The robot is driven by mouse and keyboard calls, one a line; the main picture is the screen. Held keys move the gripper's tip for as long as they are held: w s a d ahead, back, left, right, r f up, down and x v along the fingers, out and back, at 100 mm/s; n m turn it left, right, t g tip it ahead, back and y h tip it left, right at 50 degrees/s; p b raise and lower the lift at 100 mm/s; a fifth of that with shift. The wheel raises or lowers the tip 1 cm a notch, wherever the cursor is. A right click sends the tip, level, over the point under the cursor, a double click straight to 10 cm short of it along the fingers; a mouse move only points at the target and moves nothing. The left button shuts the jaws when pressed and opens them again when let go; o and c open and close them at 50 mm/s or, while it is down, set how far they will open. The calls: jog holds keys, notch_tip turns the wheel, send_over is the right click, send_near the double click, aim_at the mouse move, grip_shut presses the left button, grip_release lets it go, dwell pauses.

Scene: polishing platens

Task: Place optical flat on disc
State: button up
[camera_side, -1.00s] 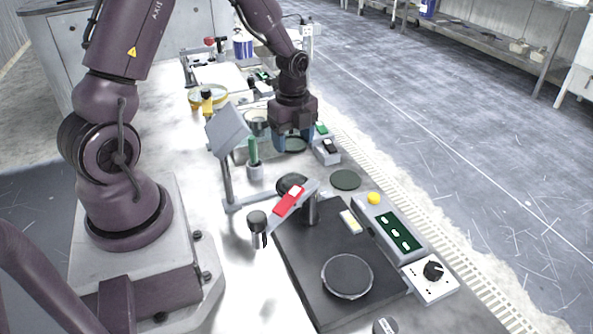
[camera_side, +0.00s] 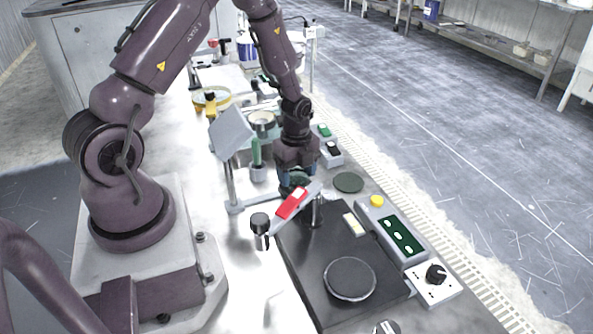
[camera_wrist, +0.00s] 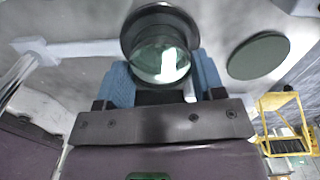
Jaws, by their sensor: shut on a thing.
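My gripper (camera_side: 297,182) is above the far end of the polishing machine, partly hidden behind the machine's arm and red block. In the wrist view its blue fingers (camera_wrist: 163,84) are shut on the optical flat (camera_wrist: 165,66), a clear, shiny round glass. A dark round part overlaps the flat's upper edge there; I cannot tell if they touch. The side view hides the flat. A dark green disc (camera_side: 348,182) lies on the bench right of my gripper; it also shows in the wrist view (camera_wrist: 258,55). A dark round platen disc (camera_side: 350,279) sits on the machine's black base, nearer the camera.
The machine's arm with a red block (camera_side: 292,204) and the tilted grey panel (camera_side: 230,131) stand close to my gripper. A control box (camera_side: 400,238) with a yellow button lies right of the black base (camera_side: 318,262). Several small items crowd the bench behind.

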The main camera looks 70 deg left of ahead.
jog(key=o, duration=1)
notch_tip(320, 180, up, 12)
notch_tip(320, 180, up, 9)
jog(key=n+t+y, duration=0.1)
jog(key=n+t, duration=0.1)
jog(key=n, duration=0.2)
send_over(296, 174)
jog(key=s+d, duration=0.1)
jog(key=d, duration=0.4)
jog(key=s+d+r+n+t, duration=0.1)
jog(key=s+d+r+n, duration=0.2)
jog(key=s+n, duration=0.1)
jog(key=s+d+r+n+t, duration=0.1)
jog(key=s+d+r+n, duration=0.2)
jog(key=s+r+n, duration=0.1)
jog(key=s+d+r+n+t+h, duration=0.1)
jog(key=s+d+r+n, duration=0.2)
jog(key=s+d+n, duration=0.1)
jog(key=shift+s+r+t, duration=0.15)
jog(key=shift+r+t, duration=0.15)
jog(key=shift+r, duration=0.05)
